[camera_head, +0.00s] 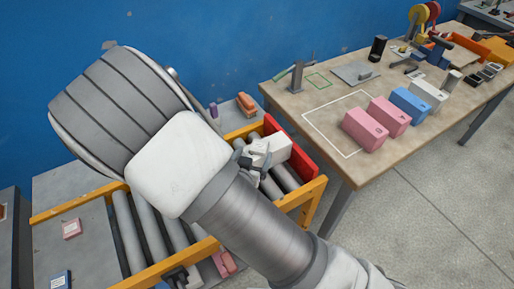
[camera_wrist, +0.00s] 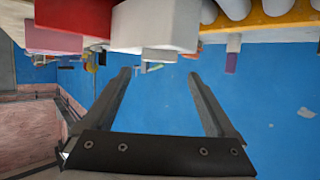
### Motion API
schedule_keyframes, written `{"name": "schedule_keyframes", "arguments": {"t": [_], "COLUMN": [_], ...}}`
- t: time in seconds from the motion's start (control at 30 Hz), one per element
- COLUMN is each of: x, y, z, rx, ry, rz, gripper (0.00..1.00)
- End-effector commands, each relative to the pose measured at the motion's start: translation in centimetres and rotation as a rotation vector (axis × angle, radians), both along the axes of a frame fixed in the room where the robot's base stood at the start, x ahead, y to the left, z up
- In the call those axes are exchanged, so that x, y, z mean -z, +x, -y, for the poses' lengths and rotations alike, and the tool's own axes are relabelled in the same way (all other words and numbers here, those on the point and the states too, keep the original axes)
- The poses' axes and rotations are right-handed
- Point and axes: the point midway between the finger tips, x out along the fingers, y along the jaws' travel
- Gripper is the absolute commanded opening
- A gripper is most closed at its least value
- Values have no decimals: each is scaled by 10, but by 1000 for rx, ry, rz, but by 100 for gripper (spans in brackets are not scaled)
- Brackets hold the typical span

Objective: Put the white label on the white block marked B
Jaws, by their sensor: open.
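A white block (camera_head: 270,149) lies on the roller conveyor against the red end plate, partly hidden by my gripper. In the wrist view, a white block (camera_wrist: 160,36) shows at the top, beyond my fingertips. Another white block (camera_head: 428,95) stands at the right end of the row on the table. I cannot read a B on either block. My gripper (camera_head: 250,164) is beside the conveyor's white block, and the wrist view shows its two fingers (camera_wrist: 159,76) wide apart with nothing between them. I cannot make out a white label for certain.
The red end plate (camera_head: 290,148) and yellow rails (camera_head: 318,192) edge the conveyor. The table (camera_head: 345,168) holds two pink blocks (camera_head: 365,129) and a blue block (camera_head: 410,103). A pinkish card (camera_head: 71,229) and a blue card (camera_head: 60,280) lie at the left.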

Motion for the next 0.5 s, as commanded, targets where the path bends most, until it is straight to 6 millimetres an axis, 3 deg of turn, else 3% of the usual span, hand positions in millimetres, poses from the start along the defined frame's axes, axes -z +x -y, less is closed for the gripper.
{"name": "schedule_keyframes", "arguments": {"t": [0.2,0.5], "x": [-19,-28], "y": [-42,-65], "z": [-8,-12], "rx": [-3,1], "ry": [0,-1], "rz": [-1,1], "gripper": [91,91]}}
